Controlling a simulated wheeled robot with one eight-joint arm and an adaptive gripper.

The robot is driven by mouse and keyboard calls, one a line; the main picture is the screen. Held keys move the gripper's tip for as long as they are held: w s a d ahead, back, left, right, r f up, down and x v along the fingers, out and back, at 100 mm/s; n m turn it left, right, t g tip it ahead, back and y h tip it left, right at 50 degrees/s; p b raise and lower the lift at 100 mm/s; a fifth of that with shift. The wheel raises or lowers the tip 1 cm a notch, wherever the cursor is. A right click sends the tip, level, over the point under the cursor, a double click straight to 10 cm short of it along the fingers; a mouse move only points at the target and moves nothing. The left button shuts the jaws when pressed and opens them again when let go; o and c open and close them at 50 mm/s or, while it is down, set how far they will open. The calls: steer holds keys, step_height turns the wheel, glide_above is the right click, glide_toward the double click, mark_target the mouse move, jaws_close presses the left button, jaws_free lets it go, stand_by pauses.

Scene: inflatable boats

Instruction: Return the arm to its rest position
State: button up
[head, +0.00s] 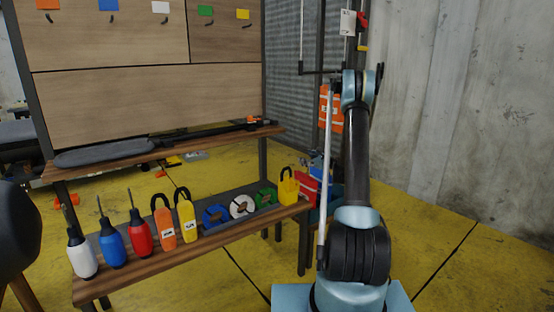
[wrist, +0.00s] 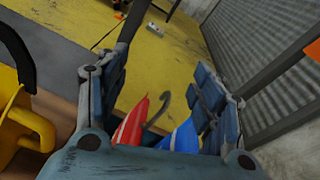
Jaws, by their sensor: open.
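My arm (head: 354,160) stands raised at the right of the head view, its upper links reaching up and then away. My gripper (wrist: 163,75) is open in the wrist view, its two blue-grey fingers spread wide apart. A red piece (wrist: 130,124) and a blue piece (wrist: 182,138), each with white on it, show low between the fingers, partly hidden by the gripper's body. I cannot tell whether the fingers touch them. A dark curved hook shows near them. In the head view the gripper is mostly hidden near the bench's right end, beside the red piece (head: 307,187).
A wooden bench (head: 215,238) holds white, blue and red bottles, orange and yellow tags, several coiled items and a yellow block (head: 288,188). That block is close left of my gripper in the wrist view (wrist: 22,120). A concrete wall (head: 455,100) stands right; yellow floor is open there.

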steer(key=s+a+r+n+g+h, duration=0.25)
steer(key=s+r+n, duration=0.45)
steer(key=s, duration=0.4)
steer(key=s+a+r+n+g+h, duration=0.25)
steer(key=s+r+n, duration=0.35)
steer(key=s+r, duration=0.45)
steer(key=s+d+f+n+h, duration=0.15)
steer(key=s+n, duration=0.25)
steer(key=s, duration=0.6)
steer(key=s+d+n+g+h, duration=0.15)
steer(key=s+n, duration=0.25)
steer(key=s, duration=0.6)
steer(key=s+d+f+n+t+h, duration=0.1)
steer(key=s+d+n+h, duration=0.2)
steer(key=s, duration=0.8)
steer(key=s+f+n+g+y, duration=0.1)
steer(key=s+f+g, duration=0.4)
steer(key=s+f, duration=0.5)
steer(key=s, duration=0.5)
steer(key=shift+a+f, duration=0.15)
steer(key=shift+f, duration=0.25)
steer(key=shift+w+f+g, duration=0.2)
steer(key=shift+w+g, duration=0.05)
steer(key=shift+w, duration=0.2)
